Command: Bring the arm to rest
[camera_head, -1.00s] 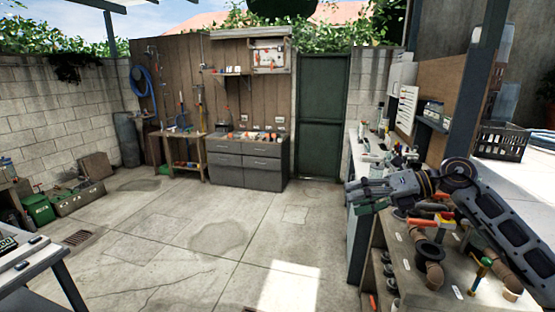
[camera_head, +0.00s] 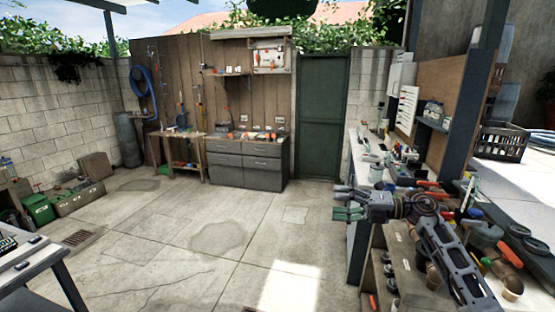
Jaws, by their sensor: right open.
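My right gripper (camera_head: 345,205) points left, past the bench's left edge, above the concrete floor. It is open, and nothing shows between its fingers. My left gripper is not in view.
A grey drawer cabinet (camera_head: 248,165) and a wooden table (camera_head: 190,152) stand at the back wall. The concrete floor (camera_head: 215,240) in the middle is clear.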

